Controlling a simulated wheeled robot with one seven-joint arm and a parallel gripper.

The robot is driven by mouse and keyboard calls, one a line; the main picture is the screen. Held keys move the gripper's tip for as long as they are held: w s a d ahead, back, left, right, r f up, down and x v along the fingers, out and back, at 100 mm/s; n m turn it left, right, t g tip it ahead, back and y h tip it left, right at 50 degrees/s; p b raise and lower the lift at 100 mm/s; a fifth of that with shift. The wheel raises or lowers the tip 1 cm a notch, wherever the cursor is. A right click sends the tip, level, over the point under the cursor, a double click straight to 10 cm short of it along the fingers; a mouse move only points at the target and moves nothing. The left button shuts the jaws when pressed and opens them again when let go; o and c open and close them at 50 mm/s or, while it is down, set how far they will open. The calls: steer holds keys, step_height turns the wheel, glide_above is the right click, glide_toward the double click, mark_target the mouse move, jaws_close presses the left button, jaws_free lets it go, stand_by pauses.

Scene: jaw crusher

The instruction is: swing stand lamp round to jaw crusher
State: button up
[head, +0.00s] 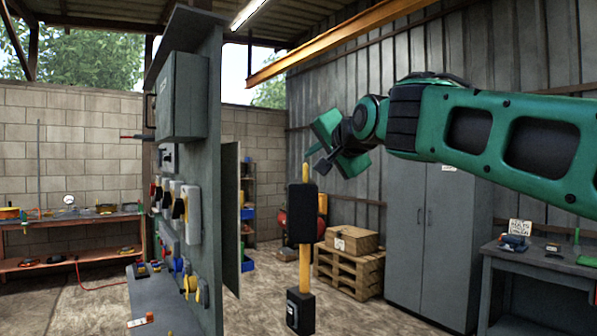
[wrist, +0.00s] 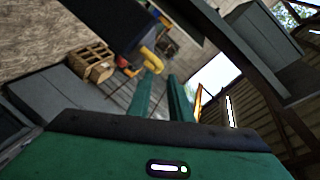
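The stand lamp is probably the black box-shaped head (head: 302,213) on a yellow post (head: 305,268) in the middle of the head view; its face is turned from me. A yellow piece sticks up from its top. My gripper (head: 317,150) is above and slightly right of that piece, with its fingers pointing left. In the wrist view my gripper's two green fingers (wrist: 162,77) are apart with nothing seen held between them. A yellow bent piece (wrist: 151,59) under a dark box (wrist: 108,22) shows near the left fingertip; contact cannot be told. I cannot make out the jaw crusher.
A grey panel (head: 212,100) with switches and hanging tools stands close on the left. A pallet with a wooden box (head: 352,240) and a grey cabinet (head: 430,240) stand behind. A workbench (head: 540,262) is at right. Some concrete floor (head: 262,285) is clear.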

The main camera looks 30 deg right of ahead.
steer(key=x, duration=0.9)
steer(key=shift+w+d+f, duration=0.15)
steer(key=shift+d+f, duration=0.05)
steer(key=shift+d, duration=0.15)
jaws_close()
